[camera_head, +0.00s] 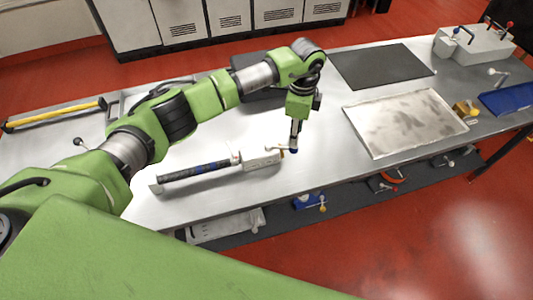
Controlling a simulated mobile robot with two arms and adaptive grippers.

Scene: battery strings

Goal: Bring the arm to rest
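My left arm reaches in from the left, over the table. Its gripper (294,146) points down at the right end of a long fixture; its fingers look narrow, and I cannot tell whether they are open, shut or touching anything. The fixture holds a row of dark and blue cells (200,173) and has a grey block (262,163) at its right end. A small blue tip shows at the fingers. My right gripper is not in view.
The metal table (225,200) carries a stained tray (405,121), a dark mat (382,67), a grey box with levers (474,43), a blue bin (508,99) and a yellow-handled bar (55,115). A lower shelf holds several small tools. Bare table lies in front of the fixture.

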